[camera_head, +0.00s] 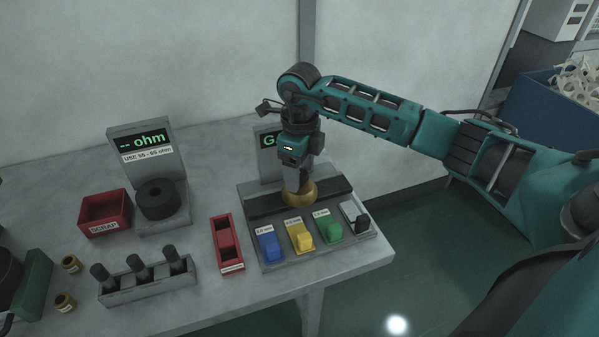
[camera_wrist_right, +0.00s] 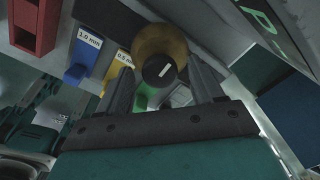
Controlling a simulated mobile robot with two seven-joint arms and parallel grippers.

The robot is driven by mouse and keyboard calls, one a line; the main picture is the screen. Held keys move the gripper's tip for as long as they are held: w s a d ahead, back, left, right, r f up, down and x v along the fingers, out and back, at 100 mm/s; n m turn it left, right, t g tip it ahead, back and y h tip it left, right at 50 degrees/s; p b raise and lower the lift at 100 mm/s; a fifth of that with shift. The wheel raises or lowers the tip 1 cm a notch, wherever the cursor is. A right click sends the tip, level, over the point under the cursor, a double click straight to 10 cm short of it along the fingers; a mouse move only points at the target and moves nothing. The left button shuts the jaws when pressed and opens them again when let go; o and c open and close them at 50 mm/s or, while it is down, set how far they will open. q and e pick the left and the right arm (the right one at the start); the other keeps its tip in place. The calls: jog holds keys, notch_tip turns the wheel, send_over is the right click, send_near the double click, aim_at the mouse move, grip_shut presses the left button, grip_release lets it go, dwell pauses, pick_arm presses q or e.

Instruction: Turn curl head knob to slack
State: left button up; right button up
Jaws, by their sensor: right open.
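The curl head knob (camera_wrist_right: 159,71) is dark and round with a white mark, in front of a brass-coloured round body (camera_wrist_right: 158,43) in the right wrist view. The brass body (camera_head: 299,194) also shows in the head view, on the grey station (camera_head: 326,254); there the gripper hides the knob. My right gripper (camera_wrist_right: 163,82) is open, with one finger on each side of the knob. I cannot tell whether the fingers touch it. In the head view my right gripper (camera_head: 292,180) points down from above at the brass body. My left gripper is not in view.
Blue (camera_head: 269,246), yellow (camera_head: 301,236) and green (camera_head: 328,227) blocks and a grey lever (camera_head: 355,217) line the station's front. A red tray (camera_head: 227,243) stands to its left. A red scrap bin (camera_head: 105,213), ohm meter (camera_head: 150,160) and holder with dark-handled pieces (camera_head: 149,281) are farther left.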

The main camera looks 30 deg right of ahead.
jog(key=shift+f, duration=0.7)
jog(key=shift+c, duration=0.5)
jog(key=c, duration=1)
jog(key=shift+o, duration=0.2)
